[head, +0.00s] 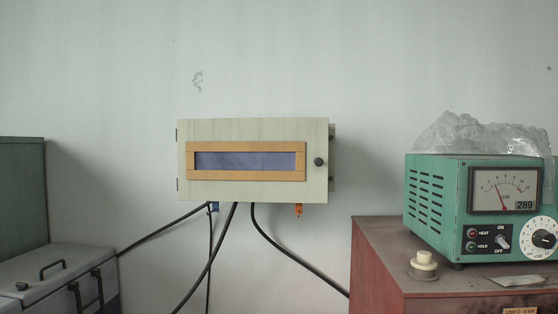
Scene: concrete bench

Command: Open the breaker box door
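The breaker box (332,170) is mounted on the white wall in the middle of the head view. Its pale door (240,132) faces me and appears shut. The door has an orange-framed window (245,176) with a blue-grey pane. A small dark round knob (319,162) sits near the door's right edge. Hinges show at the door's left edge. My gripper is not in view.
Black cables (285,250) hang below the box. A green meter unit (430,210) with a crumpled clear plastic sheet on top stands on a red cabinet (375,265) at right. A grey case (40,285) and a green box (22,190) are at left.

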